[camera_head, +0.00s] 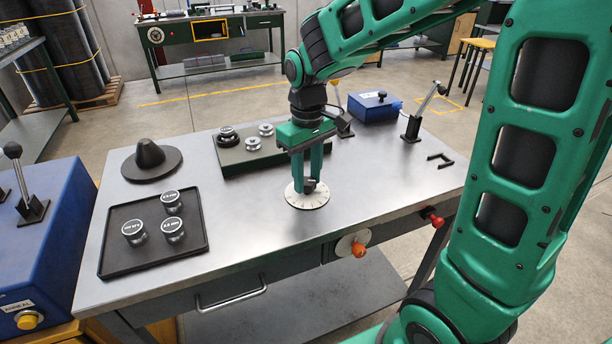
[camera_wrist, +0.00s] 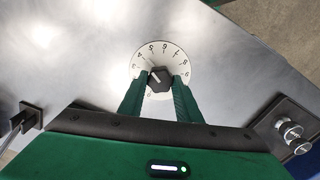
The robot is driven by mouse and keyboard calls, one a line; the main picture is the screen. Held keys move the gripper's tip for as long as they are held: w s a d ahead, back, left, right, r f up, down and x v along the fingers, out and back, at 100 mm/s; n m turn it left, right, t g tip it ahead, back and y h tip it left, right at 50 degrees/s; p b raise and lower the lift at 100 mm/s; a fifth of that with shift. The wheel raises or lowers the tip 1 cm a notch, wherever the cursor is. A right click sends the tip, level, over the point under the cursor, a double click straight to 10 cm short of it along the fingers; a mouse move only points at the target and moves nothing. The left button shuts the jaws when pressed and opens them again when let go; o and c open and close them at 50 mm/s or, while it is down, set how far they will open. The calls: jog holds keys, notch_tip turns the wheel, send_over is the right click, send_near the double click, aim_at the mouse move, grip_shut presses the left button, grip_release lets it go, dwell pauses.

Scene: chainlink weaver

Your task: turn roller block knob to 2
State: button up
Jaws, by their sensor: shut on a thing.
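The roller block knob (camera_head: 309,187) is a small dark knob in the middle of a round white dial (camera_head: 295,200) on the grey table. In the wrist view, the dark knob (camera_wrist: 158,78) sits on the dial (camera_wrist: 160,50), which has numbers around its rim. A thin mark near the knob seems to point up and left in that view; the number it meets is too small to read surely. My gripper (camera_head: 308,181) points straight down, its green fingers shut on the knob from two sides. The fingers hide part of the dial in the wrist view (camera_wrist: 158,85).
A dark plate (camera_head: 235,160) with rollers is behind my gripper. A lever (camera_head: 412,130) and a blue box (camera_head: 375,107) stand at the back right.

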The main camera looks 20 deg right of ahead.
aim_at(307, 180)
jog(key=n, duration=0.6)
jog(key=shift+d, duration=0.1)
jog(key=n, duration=0.6)
jog(key=shift+w+r, duration=0.1)
dwell(0.5)
jog(key=o, duration=1.1)
jog(key=shift+d, duration=0.1)
notch_tip(307, 180, up, 11)
jog(key=shift+f, duration=0.2)
